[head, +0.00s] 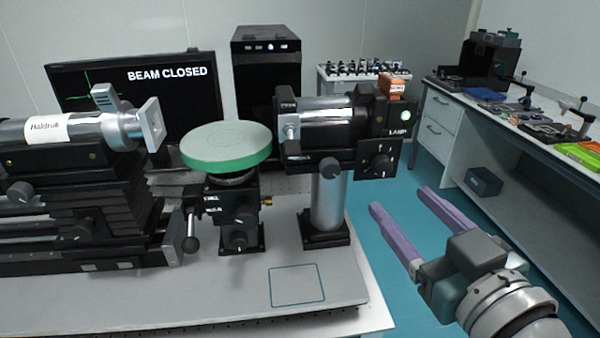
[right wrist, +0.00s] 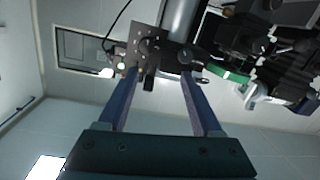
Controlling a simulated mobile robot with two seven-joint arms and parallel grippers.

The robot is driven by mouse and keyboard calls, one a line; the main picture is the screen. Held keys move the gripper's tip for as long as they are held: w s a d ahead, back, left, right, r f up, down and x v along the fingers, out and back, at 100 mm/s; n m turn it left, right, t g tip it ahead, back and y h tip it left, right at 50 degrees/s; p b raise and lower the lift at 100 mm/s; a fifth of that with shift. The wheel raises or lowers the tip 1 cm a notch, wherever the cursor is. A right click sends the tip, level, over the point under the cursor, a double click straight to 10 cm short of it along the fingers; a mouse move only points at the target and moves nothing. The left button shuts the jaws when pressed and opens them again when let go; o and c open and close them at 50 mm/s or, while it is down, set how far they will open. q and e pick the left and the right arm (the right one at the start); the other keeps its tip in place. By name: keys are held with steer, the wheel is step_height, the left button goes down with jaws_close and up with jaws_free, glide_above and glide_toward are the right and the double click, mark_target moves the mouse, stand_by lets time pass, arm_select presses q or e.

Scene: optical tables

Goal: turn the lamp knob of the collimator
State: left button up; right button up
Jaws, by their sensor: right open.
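The collimator (head: 325,125) is a black and silver tube on a silver post, right of centre in the head view. Its lamp housing is at the right end, marked LAMP, with a lit greenish-white indicator. The black lamp knob (head: 381,164) sits on a square dark plate below that label. In the right wrist view the plate with the lamp knob (right wrist: 150,46) shows beyond the fingertips. My right gripper (head: 400,200) is open and empty, its purple fingers below and to the right of the knob, apart from it. My left gripper is not in view.
A round green-rimmed stage (head: 226,147) stands left of the collimator, beside a telescope (head: 65,130) labelled Haidruk. A monitor (head: 135,100) reads BEAM CLOSED. A side bench (head: 440,110) with tools is at the right. Open floor lies around my right gripper.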

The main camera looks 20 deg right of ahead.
mark_target(385, 168)
steer(key=shift+m+h, duration=0.4)
steer(key=shift+h, duration=0.5)
steer(key=x, duration=0.3)
steer(key=d+x, duration=0.1)
steer(key=x, duration=0.2)
steer(key=f+x, duration=0.1)
steer(key=x, duration=0.3)
steer(key=shift+s+d+b, duration=0.25)
steer(key=shift+d+b, duration=0.05)
steer(key=shift+b, duration=0.1)
jaws_close()
